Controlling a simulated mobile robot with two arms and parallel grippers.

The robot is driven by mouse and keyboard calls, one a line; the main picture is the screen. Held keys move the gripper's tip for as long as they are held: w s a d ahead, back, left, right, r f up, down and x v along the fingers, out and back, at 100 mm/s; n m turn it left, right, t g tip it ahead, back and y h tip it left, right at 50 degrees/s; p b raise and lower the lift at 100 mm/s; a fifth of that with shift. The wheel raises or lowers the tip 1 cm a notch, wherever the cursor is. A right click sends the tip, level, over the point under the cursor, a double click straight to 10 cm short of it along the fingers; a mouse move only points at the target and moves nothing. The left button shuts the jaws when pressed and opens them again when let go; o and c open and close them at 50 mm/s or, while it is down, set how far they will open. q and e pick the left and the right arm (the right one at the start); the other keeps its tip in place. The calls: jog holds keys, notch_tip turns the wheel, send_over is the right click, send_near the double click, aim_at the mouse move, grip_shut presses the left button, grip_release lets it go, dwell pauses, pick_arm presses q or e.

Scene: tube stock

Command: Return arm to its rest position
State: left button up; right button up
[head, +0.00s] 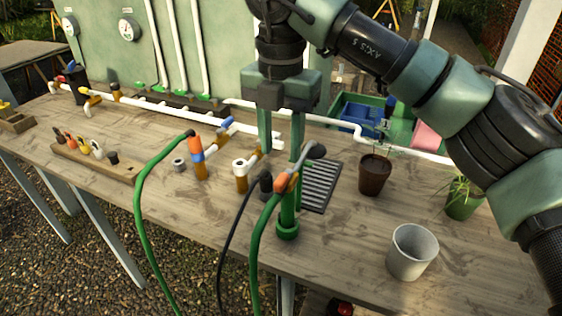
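My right arm (455,105) comes in from the upper right. Its gripper (281,150) points down over the middle of the table, its two green fingers apart with nothing visible between them. Just below the fingertips stands a green post (288,215), with an orange-ended green hose (262,235) at its top. I cannot tell whether the right finger touches the post. My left arm and gripper are not in view.
The wooden table (335,240) holds a white cup (411,252), a brown pot (374,175), a green plant pot (462,200), a black grate (320,185) and an orange-and-blue fitting (197,155). White pipes (165,110) run along the back. A green panel (90,50) stands behind.

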jog(key=shift+r, duration=0.6)
